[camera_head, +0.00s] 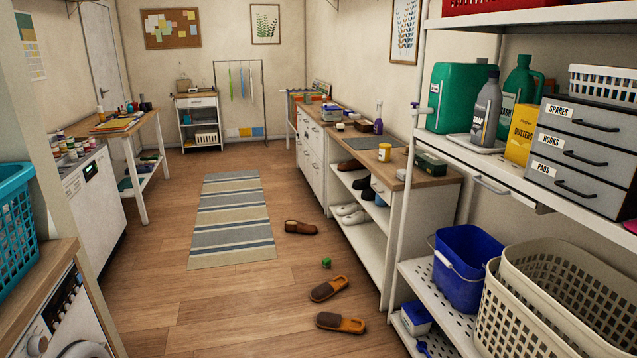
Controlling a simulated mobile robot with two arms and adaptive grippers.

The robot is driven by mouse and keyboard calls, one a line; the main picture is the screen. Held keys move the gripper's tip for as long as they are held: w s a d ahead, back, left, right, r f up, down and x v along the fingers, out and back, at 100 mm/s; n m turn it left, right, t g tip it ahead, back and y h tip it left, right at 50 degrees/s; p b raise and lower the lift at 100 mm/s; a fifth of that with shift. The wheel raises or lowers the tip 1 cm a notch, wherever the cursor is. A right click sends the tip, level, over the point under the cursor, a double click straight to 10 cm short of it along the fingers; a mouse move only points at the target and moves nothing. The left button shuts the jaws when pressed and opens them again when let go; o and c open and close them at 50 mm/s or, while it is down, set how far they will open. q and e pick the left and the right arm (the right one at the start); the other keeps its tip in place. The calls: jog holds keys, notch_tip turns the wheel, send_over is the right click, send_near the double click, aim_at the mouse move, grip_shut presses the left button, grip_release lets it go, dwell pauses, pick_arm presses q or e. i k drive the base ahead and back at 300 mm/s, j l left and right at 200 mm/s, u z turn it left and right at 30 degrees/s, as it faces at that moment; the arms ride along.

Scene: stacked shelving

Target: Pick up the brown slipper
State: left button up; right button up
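Three slippers lie on the wooden floor right of centre. A darker brown slipper (300,227) lies beside the right edge of the striped rug. A brown slipper with an orange-tan inside (328,288) lies nearer to me. A similar tan-brown slipper (340,323) lies nearest, close to the right-hand shelving. All three look empty and rest flat on the floor. Neither of my grippers shows in the view.
A small green object (326,262) sits on the floor among the slippers. A low white cabinet (372,268) with shoes stands right of them. Metal shelving with a blue bucket (462,268) stands at the right. The striped rug (232,222) and floor left of the slippers are clear.

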aim_at(321, 293)
jog(key=i, duration=1.75)
